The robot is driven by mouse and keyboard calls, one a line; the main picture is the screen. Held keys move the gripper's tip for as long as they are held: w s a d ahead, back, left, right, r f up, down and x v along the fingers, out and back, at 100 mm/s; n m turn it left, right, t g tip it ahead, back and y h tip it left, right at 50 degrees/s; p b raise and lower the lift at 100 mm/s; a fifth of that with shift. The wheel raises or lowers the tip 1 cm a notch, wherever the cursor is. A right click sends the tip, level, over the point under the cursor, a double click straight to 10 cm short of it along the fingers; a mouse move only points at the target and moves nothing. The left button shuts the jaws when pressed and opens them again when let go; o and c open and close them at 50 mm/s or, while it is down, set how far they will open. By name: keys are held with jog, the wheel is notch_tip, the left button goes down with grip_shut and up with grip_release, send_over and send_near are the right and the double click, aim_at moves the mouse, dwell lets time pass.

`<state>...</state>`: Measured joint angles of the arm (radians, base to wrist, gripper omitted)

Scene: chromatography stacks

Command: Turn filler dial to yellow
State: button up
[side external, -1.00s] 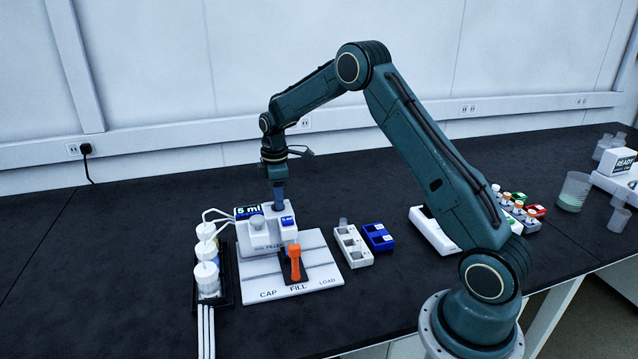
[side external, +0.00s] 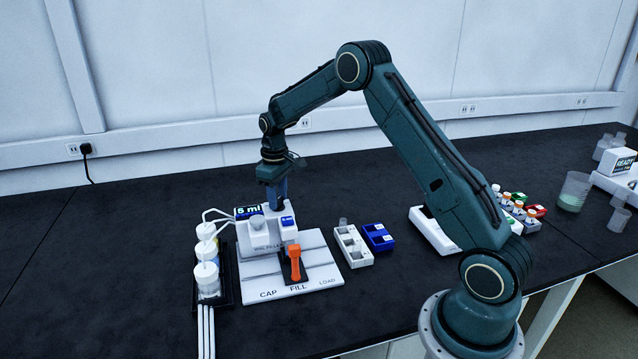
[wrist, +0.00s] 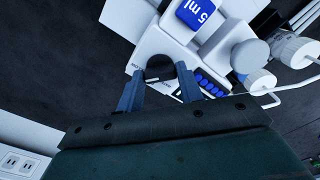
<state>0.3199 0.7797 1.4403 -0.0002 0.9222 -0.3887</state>
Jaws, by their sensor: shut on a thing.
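The filler (side external: 262,235) is a white machine on a white base at the left of the bench. It also shows in the wrist view (wrist: 150,45). Its dial (wrist: 160,67) is a dark round knob with a pale line on its front edge, seen in the wrist view. My gripper (wrist: 160,84) points down at the back of the filler, its blue fingers shut on the dial, one on each side. In the side view my gripper (side external: 279,200) hides the dial behind the filler's top. No yellow mark is visible, and the dial's setting cannot be read.
White bottles with tubes (side external: 206,252) stand at the left. A white rack (side external: 353,247) and a blue rack (side external: 378,237) sit at the right. The bench behind is clear.

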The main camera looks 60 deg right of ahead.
aim_at(278, 199)
jog(key=shift+m, duration=0.9)
jog(key=shift+r, duration=0.1)
jog(key=o, duration=1)
notch_tip(278, 199, up, 14)
jog(key=shift+f, duration=0.15)
jog(key=shift+a, duration=0.1)
